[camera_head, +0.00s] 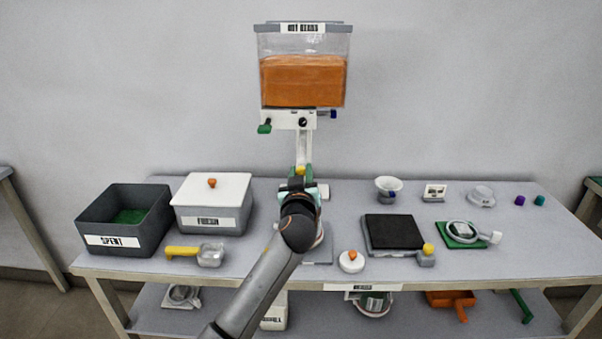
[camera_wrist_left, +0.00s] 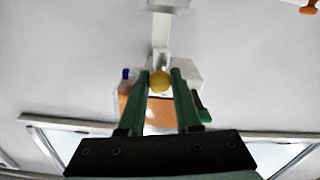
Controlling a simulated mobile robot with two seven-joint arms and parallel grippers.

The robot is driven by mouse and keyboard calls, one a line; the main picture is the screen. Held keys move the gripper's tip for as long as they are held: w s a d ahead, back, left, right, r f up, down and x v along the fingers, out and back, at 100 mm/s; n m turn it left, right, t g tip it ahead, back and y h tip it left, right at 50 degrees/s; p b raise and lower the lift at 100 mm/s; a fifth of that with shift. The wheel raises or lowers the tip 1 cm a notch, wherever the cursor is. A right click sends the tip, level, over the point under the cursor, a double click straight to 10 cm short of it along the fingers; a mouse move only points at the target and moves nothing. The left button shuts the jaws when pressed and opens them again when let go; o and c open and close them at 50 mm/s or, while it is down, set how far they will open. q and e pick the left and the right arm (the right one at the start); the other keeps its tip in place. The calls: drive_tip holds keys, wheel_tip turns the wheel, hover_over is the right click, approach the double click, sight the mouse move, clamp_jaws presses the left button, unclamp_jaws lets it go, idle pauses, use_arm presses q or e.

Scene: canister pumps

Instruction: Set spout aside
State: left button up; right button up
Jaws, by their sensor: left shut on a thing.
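My left gripper (camera_head: 299,184) reaches in from the front over the middle of the table, below the hopper. In the left wrist view its green fingers (camera_wrist_left: 160,88) are shut on a yellow ball knob (camera_wrist_left: 160,82). The knob also shows in the head view (camera_head: 300,170), just above the fingers. I take it as the spout's knob; the rest of the spout is hidden or hard to tell apart. The white hopper block (camera_head: 294,120) and the pale post (camera_head: 304,150) stand just behind. My right gripper is not in view.
The hopper (camera_head: 304,82) holds orange stuff. A dark bin (camera_head: 157,222), a lidded grey box (camera_head: 240,213) and a yellow-handled scoop (camera_head: 210,255) stand left. Right are a white lid (camera_head: 351,261), a black-topped scale (camera_head: 393,231) and a white funnel (camera_head: 388,185).

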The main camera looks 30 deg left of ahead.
use_arm(q)
clamp_jaws()
idle(0.9)
